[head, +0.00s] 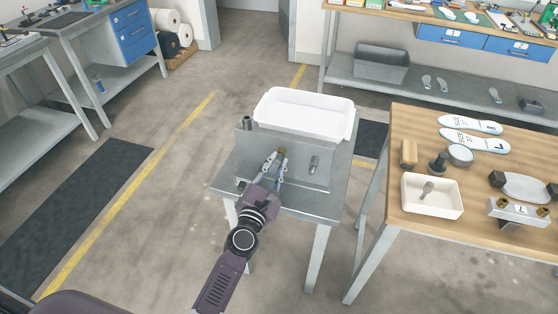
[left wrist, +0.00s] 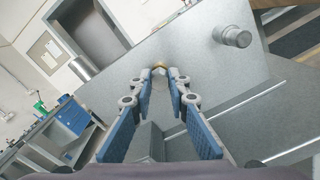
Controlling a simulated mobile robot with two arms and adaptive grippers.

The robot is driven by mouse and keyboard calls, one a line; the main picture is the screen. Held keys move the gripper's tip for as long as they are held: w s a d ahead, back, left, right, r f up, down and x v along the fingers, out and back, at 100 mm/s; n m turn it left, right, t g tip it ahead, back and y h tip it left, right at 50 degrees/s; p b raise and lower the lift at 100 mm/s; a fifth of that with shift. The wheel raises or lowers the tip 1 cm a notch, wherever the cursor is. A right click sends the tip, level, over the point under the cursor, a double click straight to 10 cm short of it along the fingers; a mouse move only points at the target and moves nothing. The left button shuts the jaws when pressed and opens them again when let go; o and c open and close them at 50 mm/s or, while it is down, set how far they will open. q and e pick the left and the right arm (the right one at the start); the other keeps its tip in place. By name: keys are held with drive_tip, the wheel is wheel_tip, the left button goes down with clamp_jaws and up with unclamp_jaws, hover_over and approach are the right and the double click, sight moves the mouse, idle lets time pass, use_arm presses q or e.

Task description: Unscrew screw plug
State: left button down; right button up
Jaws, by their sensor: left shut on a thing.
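The brass-coloured screw plug (head: 282,150) sits on the sloped front face of a grey metal housing (head: 336,172). My left gripper (head: 276,163) reaches it from the front, its fingertips shut on the plug. In the left wrist view the two blue-padded fingers (left wrist: 160,82) converge on the plug (left wrist: 159,67), which shows only as a small brass bit at the tips. The fingers hide most of it, so its thread and seat cannot be seen. My right gripper is not in view.
A metal stub (head: 314,165) sticks out of the housing to the right of the plug. A white tray (head: 346,125) lies on top, with a dark fitting (head: 247,122) at the left. A wooden table (head: 406,240) with insoles, a white bin (head: 432,210) and parts stands right.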

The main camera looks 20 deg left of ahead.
use_arm(q)
drive_tip(key=c, duration=1.8)
unclamp_jaws()
drive_tip(key=shift+o, duration=0.2)
drive_tip(key=shift+c, duration=0.4)
